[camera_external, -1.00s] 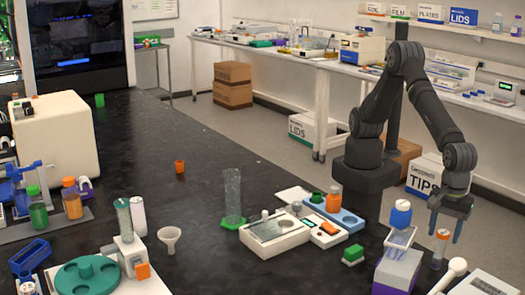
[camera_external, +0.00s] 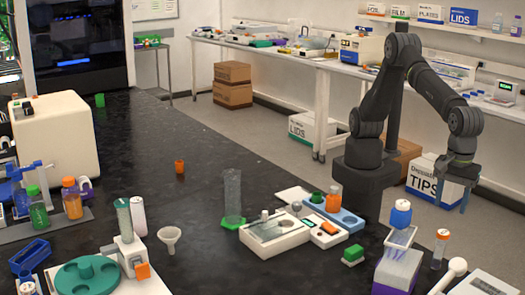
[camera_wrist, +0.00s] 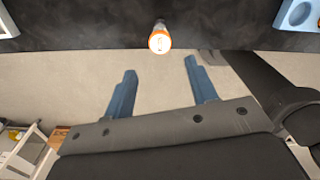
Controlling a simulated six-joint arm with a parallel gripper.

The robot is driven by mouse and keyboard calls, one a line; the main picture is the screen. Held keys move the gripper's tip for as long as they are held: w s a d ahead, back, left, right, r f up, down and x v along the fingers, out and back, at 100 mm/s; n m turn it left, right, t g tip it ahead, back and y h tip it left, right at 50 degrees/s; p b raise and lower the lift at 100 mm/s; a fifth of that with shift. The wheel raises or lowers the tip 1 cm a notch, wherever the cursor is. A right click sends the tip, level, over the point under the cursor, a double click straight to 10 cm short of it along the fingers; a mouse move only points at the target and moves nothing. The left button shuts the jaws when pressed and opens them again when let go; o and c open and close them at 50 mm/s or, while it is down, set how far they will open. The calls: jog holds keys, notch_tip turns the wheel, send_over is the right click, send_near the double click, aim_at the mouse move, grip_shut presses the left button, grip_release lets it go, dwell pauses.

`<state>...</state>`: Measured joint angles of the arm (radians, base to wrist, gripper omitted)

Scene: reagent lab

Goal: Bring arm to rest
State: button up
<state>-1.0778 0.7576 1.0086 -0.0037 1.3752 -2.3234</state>
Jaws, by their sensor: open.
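My gripper (camera_external: 453,194) is raised at the right in the external view, with its blue fingers pointing down in front of the white TIPS box. In the wrist view the two blue fingers of my gripper (camera_wrist: 158,85) are spread apart with nothing between them. An orange-capped vial (camera_external: 440,248) stands upright on the black bench, below and left of my gripper. Its orange cap also shows in the wrist view (camera_wrist: 159,42), beyond the fingertips and not touching them.
A white scale (camera_external: 275,238) and a blue tray (camera_external: 348,221) lie further left. The middle of the black bench (camera_external: 130,150) is mostly clear.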

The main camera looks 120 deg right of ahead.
aim_at(444, 232)
jog(key=shift+f, duration=3.85)
jog(key=shift+f, duration=2)
jog(key=shift+r, duration=10.5)
jog(key=w+d+r+m, duration=0.2)
jog(key=w+d+m, duration=0.1)
jog(key=w+d, duration=1.35)
jog(key=w+d+m, duration=0.2)
jog(key=w+d, duration=0.1)
jog(key=d, duration=0.7)
jog(key=w+d+m, duration=0.2)
jog(key=w+d, duration=0.2)
jog(key=d, duration=0.7)
